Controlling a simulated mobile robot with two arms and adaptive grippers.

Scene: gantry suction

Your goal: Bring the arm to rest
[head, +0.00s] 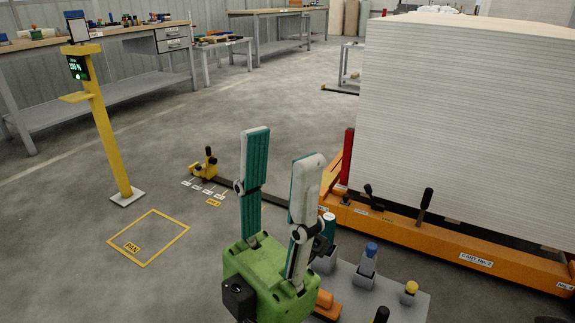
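My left gripper (283,144) stands upright at the bottom centre of the head view, with a green body and two long fingers with teal pads. The fingers are spread well apart and nothing is between them. It appears in front of the grey floor, left of a grey plate (408,300) with small knobs and holders. My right gripper does not show.
An orange cart base (440,235) with upright levers carries a large white stack (460,120) at the right. A yellow post with a display (104,125) stands at the left, near a yellow floor square (171,254). Workbenches (100,90) line the back. The floor between is mostly clear.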

